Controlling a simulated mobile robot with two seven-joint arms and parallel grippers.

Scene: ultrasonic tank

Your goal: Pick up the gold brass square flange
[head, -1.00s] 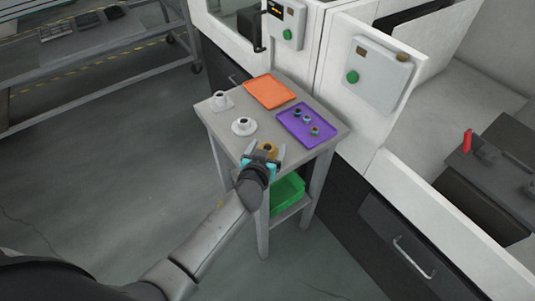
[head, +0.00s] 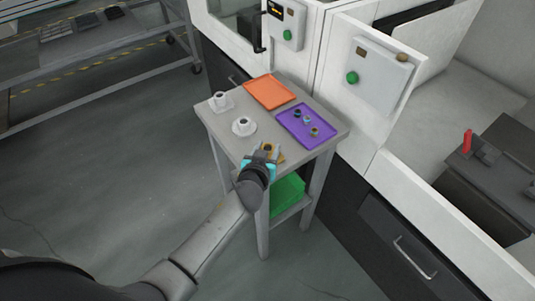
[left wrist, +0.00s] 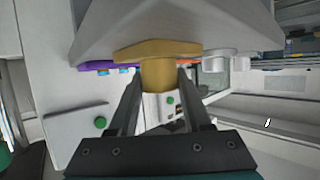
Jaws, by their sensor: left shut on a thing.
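The gold brass square flange (head: 280,156) is at the front corner of the small grey table (head: 225,135), partly hidden by my left gripper (head: 266,153). In the left wrist view the flange (left wrist: 158,50) shows its wide plate and round neck. The two fingers of my left gripper (left wrist: 160,78) are shut on the neck, one on each side. The flange is right at the table surface; I cannot tell whether it still touches it. My right gripper is not in view.
Two pale flanges (head: 243,126) (head: 220,101) stand on the table's left side. An orange tray (head: 270,92) lies at the back and a purple tray (head: 290,125) with several small parts at the right. A green bin (head: 287,191) sits on the shelf below. White machines stand behind.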

